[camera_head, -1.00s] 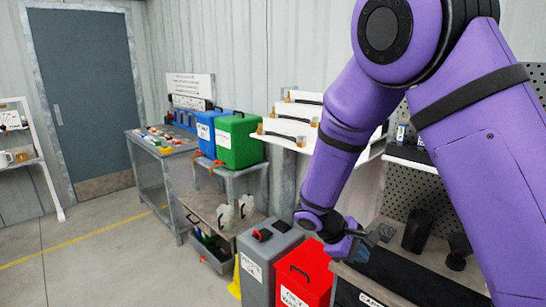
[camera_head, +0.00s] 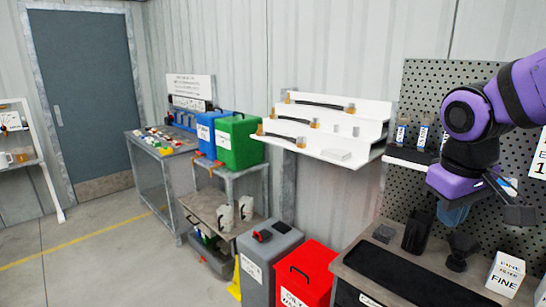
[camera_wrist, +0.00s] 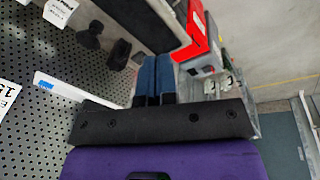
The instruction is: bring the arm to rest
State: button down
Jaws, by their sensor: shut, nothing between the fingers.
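My purple arm (camera_head: 492,112) is folded at the right side of the head view, in front of the pegboard. My gripper (camera_head: 452,214) points down over the right-hand workbench, apart from the things on it. Its blue fingers also show in the wrist view (camera_wrist: 154,78), side by side and shut with nothing between them. The part of my arm beyond the right edge of the head view is hidden.
Below stand the bench with a black mat (camera_head: 405,278), a black holder (camera_head: 418,233) and a white FINE box (camera_head: 505,273). A white stepped shelf (camera_head: 335,125), red bin (camera_head: 305,274) and grey bin (camera_head: 268,262) are left of it. Floor at left is clear.

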jog(key=s+r+m+t+y, duration=0.1)
jog(key=s+r+m+t, duration=0.1)
jog(key=s+r, duration=0.3)
jog(key=shift+s+d+m+t+y, duration=0.35)
jog(key=shift+s+t, duration=0.35)
jog(key=shift+s, duration=1.7)
